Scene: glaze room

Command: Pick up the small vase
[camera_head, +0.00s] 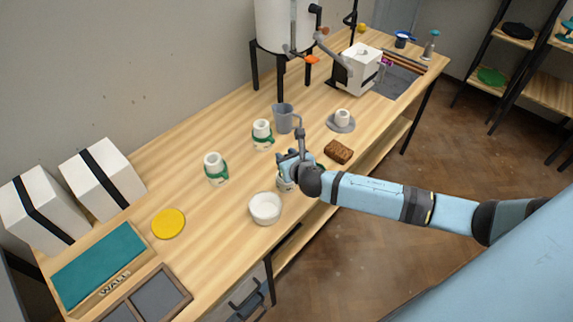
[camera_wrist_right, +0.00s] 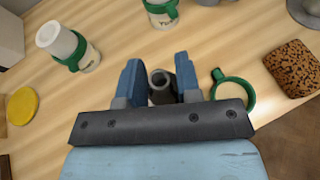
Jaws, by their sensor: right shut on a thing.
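My right gripper (camera_head: 291,158) is over the middle of the bench, and its arm comes in from the right. In the right wrist view, the gripper (camera_wrist_right: 158,78) is shut on a small dark grey vase (camera_wrist_right: 160,82). The vase's round open mouth shows between the two blue fingers. Its lower part is hidden, and I cannot tell whether it touches the bench. In the head view I cannot make the vase out behind the gripper. My left gripper is not in view.
A green-rimmed cup (camera_wrist_right: 232,92) is close beside the right finger. White-and-green containers (camera_head: 215,168) (camera_head: 262,134), a grey jug (camera_head: 283,118), a white bowl (camera_head: 265,208) and a brown sponge (camera_head: 338,151) stand around.

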